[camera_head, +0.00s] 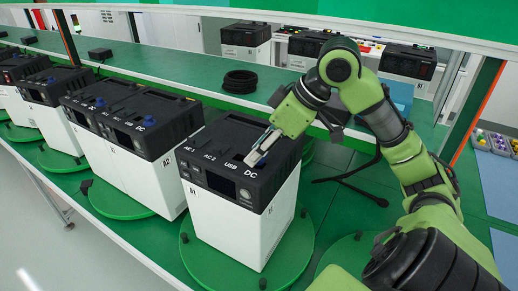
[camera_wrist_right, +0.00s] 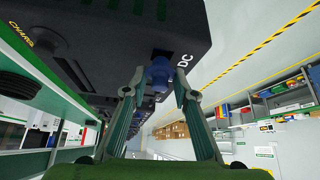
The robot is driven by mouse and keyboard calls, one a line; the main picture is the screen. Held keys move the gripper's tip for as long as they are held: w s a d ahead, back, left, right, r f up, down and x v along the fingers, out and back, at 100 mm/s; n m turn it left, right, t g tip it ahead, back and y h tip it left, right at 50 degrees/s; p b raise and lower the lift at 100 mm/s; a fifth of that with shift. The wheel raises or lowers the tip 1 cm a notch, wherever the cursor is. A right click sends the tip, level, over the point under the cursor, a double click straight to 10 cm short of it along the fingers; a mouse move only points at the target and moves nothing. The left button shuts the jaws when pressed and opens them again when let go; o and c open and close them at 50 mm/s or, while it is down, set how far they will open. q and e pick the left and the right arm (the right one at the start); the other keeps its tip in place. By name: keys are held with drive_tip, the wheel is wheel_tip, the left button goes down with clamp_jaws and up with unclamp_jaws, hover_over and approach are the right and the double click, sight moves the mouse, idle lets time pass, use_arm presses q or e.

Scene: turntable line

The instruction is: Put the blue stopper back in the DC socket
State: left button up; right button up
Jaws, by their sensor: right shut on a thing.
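The nearest power unit (camera_head: 240,215) has a white body and a black top marked AC 1, AC 2, USB and DC. My right gripper (camera_head: 262,148) is over its top, by the DC label. In the right wrist view my right gripper (camera_wrist_right: 158,86) is shut on the blue stopper (camera_wrist_right: 158,71). The stopper is right at the dark DC socket (camera_wrist_right: 163,54), beside the DC letters; I cannot tell how far it is in. In the head view the fingers hide this stopper and socket. My left gripper is out of view.
The unit stands on a green turntable (camera_head: 299,246). More units (camera_head: 130,118) stand in a row to the left. A coiled black cable (camera_head: 240,81) lies on the green bench behind. A loose black cable (camera_head: 350,184) lies right of the unit.

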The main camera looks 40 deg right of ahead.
drive_tip(key=shift+f+b, duration=0.55)
drive_tip(key=shift+f, duration=0.2)
drive_tip(key=o, duration=0.9)
drive_tip(key=v, duration=1.2)
drive_tip(key=shift+a, duration=0.1)
